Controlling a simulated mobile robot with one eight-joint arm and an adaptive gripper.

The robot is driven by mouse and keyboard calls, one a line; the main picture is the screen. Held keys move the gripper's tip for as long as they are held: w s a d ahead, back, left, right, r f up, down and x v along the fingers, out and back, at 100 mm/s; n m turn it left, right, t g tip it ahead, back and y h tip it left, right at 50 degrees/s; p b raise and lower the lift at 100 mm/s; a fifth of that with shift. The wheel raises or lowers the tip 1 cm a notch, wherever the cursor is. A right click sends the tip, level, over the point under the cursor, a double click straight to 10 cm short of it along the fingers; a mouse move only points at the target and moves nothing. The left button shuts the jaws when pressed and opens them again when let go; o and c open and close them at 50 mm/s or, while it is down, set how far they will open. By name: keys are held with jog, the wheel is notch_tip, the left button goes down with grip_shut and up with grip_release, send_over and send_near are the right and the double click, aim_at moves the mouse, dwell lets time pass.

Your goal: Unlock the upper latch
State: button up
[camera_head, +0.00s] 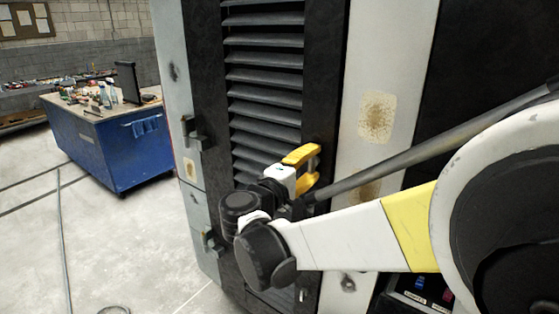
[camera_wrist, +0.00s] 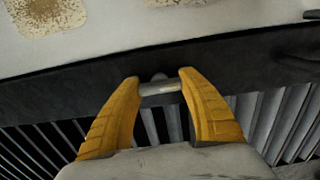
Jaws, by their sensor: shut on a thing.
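My gripper (camera_head: 314,165) has yellow fingers and is at the right edge of the louvered door (camera_head: 266,75), at about mid-height in the head view. In the wrist view, my gripper (camera_wrist: 160,82) is shut on a small grey metal latch (camera_wrist: 160,89), with one finger on each side of it. The latch sits on the dark door frame beside the louvers. My fingers hide part of it. In the head view the latch is mostly hidden by my gripper, and I cannot tell how far it is turned.
Two dark brackets, an upper one (camera_head: 196,132) and a lower one (camera_head: 212,242), sit on the left side of the door. A pale rusty panel (camera_head: 378,115) stands right of the door. A blue workbench (camera_head: 110,145) is at the left, with clear floor in front.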

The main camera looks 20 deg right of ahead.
dwell(0.3)
jog(key=o, duration=1.2)
jog(key=v, duration=1.2)
